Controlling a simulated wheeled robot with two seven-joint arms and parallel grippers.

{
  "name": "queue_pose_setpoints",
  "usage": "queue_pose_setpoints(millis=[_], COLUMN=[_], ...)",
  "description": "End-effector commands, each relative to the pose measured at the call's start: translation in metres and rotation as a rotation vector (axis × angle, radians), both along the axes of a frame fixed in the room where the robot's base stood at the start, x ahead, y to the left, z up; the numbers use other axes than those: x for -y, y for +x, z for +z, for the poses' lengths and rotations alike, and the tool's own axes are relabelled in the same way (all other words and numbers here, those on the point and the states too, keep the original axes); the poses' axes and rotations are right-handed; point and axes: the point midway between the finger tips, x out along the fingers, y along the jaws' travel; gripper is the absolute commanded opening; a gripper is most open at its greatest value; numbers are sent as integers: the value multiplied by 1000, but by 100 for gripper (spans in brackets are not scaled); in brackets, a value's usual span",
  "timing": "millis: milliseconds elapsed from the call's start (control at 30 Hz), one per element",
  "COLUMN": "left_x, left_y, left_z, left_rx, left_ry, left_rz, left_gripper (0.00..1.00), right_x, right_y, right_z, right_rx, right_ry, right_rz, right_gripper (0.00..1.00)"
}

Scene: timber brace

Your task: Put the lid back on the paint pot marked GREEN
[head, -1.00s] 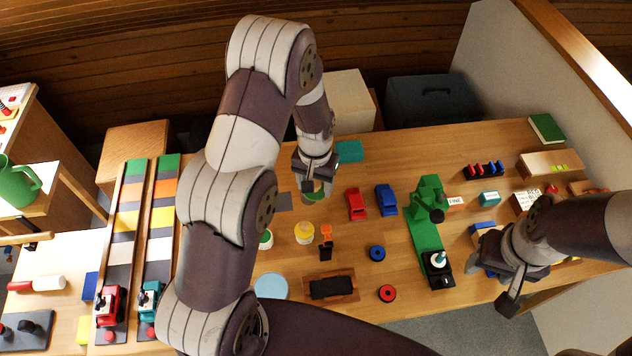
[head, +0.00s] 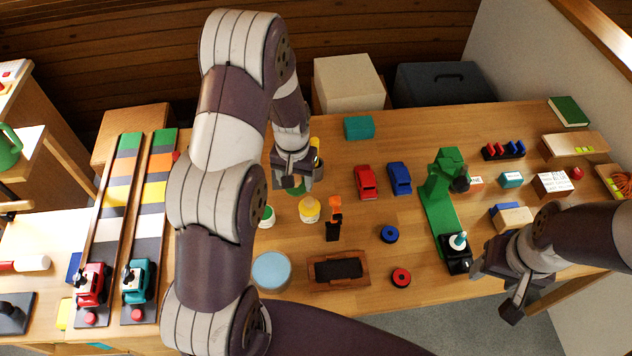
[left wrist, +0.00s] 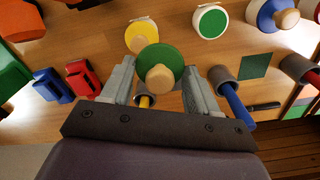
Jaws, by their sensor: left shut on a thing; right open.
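My left gripper (head: 291,181) is shut on a green lid with a round wooden knob, held above the table. In the left wrist view, the green lid (left wrist: 173,57) sits between the two fingers. A white pot with a green round top and no knob (head: 267,215) stands on the table, nearer than the lid and a little to its left. It also shows in the left wrist view (left wrist: 210,21), apart from the held lid. I cannot read its marking. My right gripper (head: 497,290) is open and empty near the front right table edge.
A yellow-topped pot (head: 309,209) stands right of the green-topped one. A blue-lidded pot (left wrist: 268,14) is beyond it in the wrist view. Cups with a yellow handle (left wrist: 144,101) and a blue handle (left wrist: 236,102) stand near my left fingers. Toy cars (head: 367,182) are farther right.

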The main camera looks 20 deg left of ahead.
Motion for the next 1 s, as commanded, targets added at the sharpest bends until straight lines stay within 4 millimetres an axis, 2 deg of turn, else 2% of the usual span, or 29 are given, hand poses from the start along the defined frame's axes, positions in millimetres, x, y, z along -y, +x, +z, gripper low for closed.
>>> queue_pose_setpoints(millis=[100,267,433,600,733,833,1000], left_x=[-26,-50,-68,-75,-74,-75,-75], left_y=[-12,-26,-42,-53,-53,-52,-52], left_z=[1,-2,-7,-16,-20,-20,-23], left_rx=[0,-4,-8,-13,-12,-11,-11], left_ry=[3,6,8,6,7,11,12], left_rz=[-112,-381,-778,-1312,-1678,-1858,-1971], left_gripper=[31,31,31,31,31,31,31], right_x=[0,0,0,0,0,0,0], right_y=[0,0,0,0,0,0,0], right_z=[0,-1,-1,-1,-1,-1,-3], right_rx=[0,0,-1,-1,-1,0,0], right_ry=[0,0,0,0,0,0,0], right_rz=[0,0,0,0,0,0,0], right_gripper=[56,56,56,56,56,56,56])
